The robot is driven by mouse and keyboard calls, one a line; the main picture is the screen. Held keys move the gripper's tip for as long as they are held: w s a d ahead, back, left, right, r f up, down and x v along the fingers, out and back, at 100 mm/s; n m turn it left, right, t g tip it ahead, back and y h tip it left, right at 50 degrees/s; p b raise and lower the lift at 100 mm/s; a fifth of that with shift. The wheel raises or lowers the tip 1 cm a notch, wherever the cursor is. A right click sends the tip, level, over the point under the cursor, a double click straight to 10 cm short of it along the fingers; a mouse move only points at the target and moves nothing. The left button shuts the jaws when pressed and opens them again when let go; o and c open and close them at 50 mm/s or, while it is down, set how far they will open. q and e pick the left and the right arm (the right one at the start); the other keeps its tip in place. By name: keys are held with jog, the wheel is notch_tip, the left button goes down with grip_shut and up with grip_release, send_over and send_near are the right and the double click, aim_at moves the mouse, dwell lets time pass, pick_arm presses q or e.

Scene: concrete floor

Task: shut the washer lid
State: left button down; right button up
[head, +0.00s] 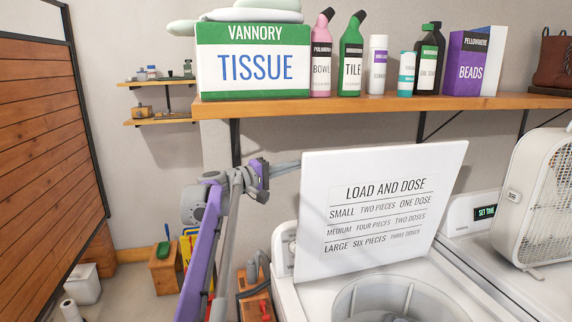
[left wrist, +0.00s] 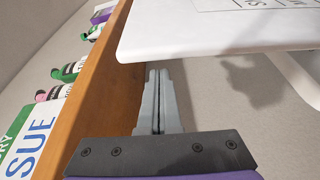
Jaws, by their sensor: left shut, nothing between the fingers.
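The white washer lid (head: 378,207) stands open and tilted back, its inner face with the printed "LOAD AND DOSE" chart toward me. The washer's round tub (head: 400,296) is uncovered below it. My left gripper (head: 298,163) is at the lid's upper left edge, its grey fingers shut and empty. In the left wrist view the closed fingers (left wrist: 158,75) lie beside the lid's edge (left wrist: 200,45), on the wall side. I cannot tell whether they touch it. My right gripper is out of view.
A wooden shelf (head: 330,107) with a tissue box (head: 252,65) and several bottles runs above the lid. A white fan (head: 535,200) stands at the right on the neighbouring machine. A wooden slatted panel (head: 45,140) is at the left.

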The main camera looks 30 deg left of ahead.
pick_arm(q)
jog(key=shift+s+d+f, duration=0.1)
jog(key=shift+s+d, duration=0.05)
jog(key=shift+d, duration=0.15)
jog(key=shift+s, duration=0.1)
